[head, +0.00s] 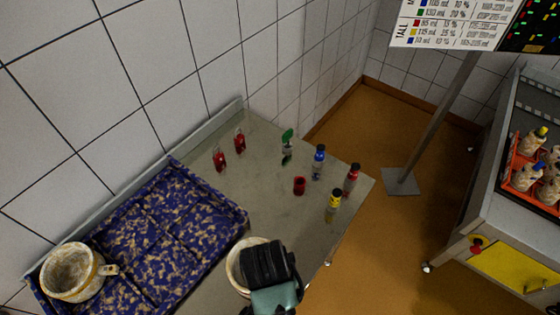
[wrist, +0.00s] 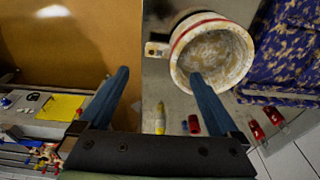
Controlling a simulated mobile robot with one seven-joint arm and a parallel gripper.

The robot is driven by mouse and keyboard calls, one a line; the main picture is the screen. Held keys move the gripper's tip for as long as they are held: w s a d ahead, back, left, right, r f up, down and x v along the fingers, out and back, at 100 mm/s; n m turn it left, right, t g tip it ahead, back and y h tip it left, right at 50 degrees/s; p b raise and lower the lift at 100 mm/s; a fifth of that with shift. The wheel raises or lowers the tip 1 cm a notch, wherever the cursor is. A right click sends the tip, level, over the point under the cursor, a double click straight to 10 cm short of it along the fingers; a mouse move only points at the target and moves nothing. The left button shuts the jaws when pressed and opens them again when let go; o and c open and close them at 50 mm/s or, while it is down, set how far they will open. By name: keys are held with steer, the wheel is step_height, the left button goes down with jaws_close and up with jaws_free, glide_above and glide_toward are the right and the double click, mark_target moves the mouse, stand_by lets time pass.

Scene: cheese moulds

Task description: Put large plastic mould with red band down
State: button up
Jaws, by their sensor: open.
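The large plastic mould with the red band (wrist: 180,42) is cream with brown stains. It stands on the grey table, its opening facing up towards the wrist camera and its small handle at the left in the wrist view. In the head view its pale rim (head: 235,270) shows at the bottom centre, mostly hidden by my gripper (head: 270,283). In the wrist view my gripper (wrist: 158,74) is open with nothing between its fingers. The right finger overlaps the mould's near edge in the picture; I cannot tell whether it touches.
A blue mottled tray (head: 190,200) lies left of the mould, holding a mould with a yellow band (head: 72,272). Several small bottles and a red cup (head: 299,185) stand farther back on the table (head: 262,150). A sign on a pole (head: 440,120) stands beyond.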

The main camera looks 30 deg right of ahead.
steer(key=shift+a+r, duration=0.1)
steer(key=shift+r, duration=0.6)
steer(key=w+a+r+n+t, duration=0.15)
steer(key=w+r+t, duration=0.25)
steer(key=w+r, duration=0.45)
steer(key=w+r+n+t+h, duration=0.1)
steer(key=w+r+n+t, duration=0.35)
steer(key=r, duration=0.75)
steer(key=w+a+r+n+t, duration=0.1)
steer(key=w+r+t, duration=0.4)
steer(key=w+r, duration=0.4)
steer(key=s+a+r+n+t, duration=0.1)
steer(key=a+r+t, duration=0.15)
steer(key=r, duration=0.65)
steer(key=s+a+r+n+t, duration=0.1)
steer(key=a+r+n+t, duration=0.15)
steer(key=r, duration=0.65)
steer(key=s+a+r+n+t+y, duration=0.1)
steer(key=s+r+t, duration=0.3)
steer(key=r, duration=0.5)
steer(key=s+a+r+n+t+y, duration=0.1)
steer(key=s+a+r+n+t, duration=0.1)
steer(key=s+r, duration=0.5)
step_height(320, 180, up, 3)
steer(key=shift+a+t+y, duration=0.3)
steer(key=shift+a+t, duration=0.15)
steer(key=shift+t, duration=0.7)
